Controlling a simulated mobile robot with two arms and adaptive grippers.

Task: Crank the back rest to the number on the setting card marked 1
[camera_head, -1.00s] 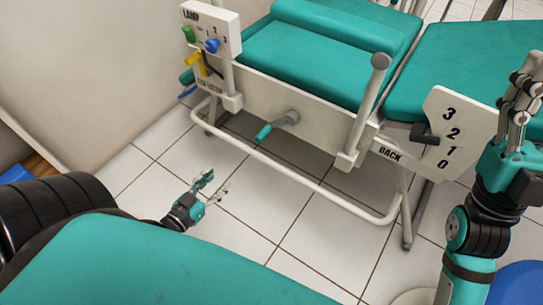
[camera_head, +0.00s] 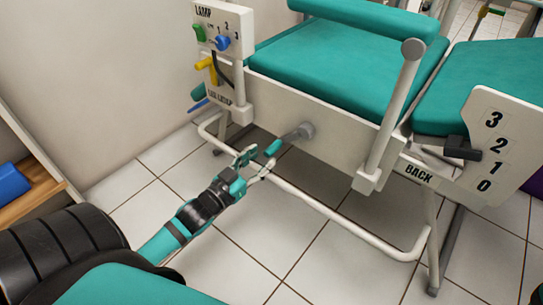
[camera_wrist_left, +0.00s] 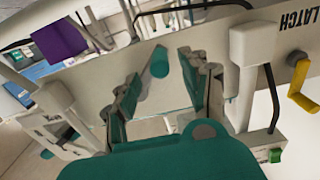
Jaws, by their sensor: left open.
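The crank (camera_head: 300,132) is a grey arm with a teal handle (camera_head: 273,147) on the chair's side panel. My left gripper (camera_head: 256,164) is open, with its fingertips close beside the handle; I cannot tell whether they touch it. In the left wrist view the teal handle (camera_wrist_left: 160,62) shows between the open fingers (camera_wrist_left: 160,95). The BACK scale (camera_head: 510,140) reads 3, 2, 1, 0 from top to bottom. Its black pointer (camera_head: 460,149) lies around 2 and 1. No setting card can be made out.
A grey upright lever (camera_head: 396,115) stands between the crank and the scale. A white frame rail (camera_head: 325,212) runs low in front of the chair. The LAMP panel (camera_head: 222,30) and a yellow lever (camera_head: 206,66) are to the left. Tiled floor lies open below.

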